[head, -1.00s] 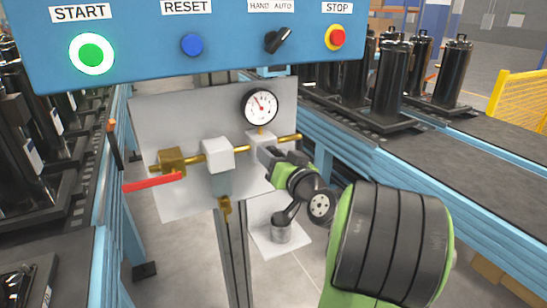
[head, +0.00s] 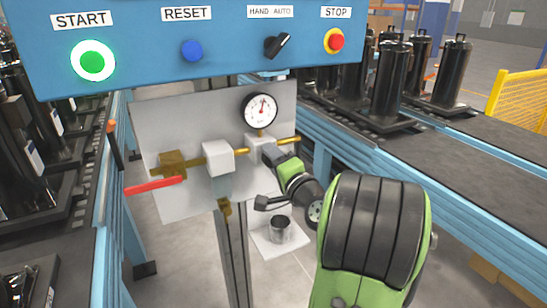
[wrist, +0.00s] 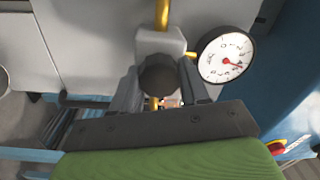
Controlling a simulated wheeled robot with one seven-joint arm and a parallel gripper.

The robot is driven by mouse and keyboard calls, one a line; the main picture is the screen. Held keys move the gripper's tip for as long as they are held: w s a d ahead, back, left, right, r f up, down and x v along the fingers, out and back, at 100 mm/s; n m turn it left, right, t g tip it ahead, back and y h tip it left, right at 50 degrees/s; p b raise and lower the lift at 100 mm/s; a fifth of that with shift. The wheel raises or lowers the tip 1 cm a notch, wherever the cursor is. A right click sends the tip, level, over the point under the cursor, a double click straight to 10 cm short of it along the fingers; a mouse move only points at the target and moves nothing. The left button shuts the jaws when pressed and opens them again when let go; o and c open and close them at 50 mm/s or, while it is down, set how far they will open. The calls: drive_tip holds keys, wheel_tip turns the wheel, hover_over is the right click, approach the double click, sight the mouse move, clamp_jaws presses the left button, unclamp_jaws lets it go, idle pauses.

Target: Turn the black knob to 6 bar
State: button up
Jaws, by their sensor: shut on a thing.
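The black knob (wrist: 158,76) sits on the front of a light grey regulator block (wrist: 161,41) in the wrist view. My gripper (wrist: 160,90) is shut on it, one finger on each side. In the head view my gripper (head: 274,156) is at the regulator block (head: 255,142) and hides the knob. The round white pressure gauge (head: 260,111) stands just above the block. Its needle points up and slightly right in the head view. The gauge also shows in the wrist view (wrist: 224,54), turned, its red needle pointing to the right; the numbers are too small to read surely.
A brass pipe (head: 193,162) with a white block (head: 218,157) and a red lever (head: 154,186) lies left of the regulator. A blue button panel (head: 230,60) hangs above. A metal cup (head: 280,228) stands below. Conveyors with black cylinders flank the board.

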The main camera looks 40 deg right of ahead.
drive_tip(key=m+p, duration=0.1)
drive_tip(key=m, duration=0.3)
drive_tip(key=shift+m, duration=0.4)
drive_tip(key=shift+f, duration=0.1)
drive_tip(key=o, duration=1)
drive_tip(key=shift+o, duration=0.2)
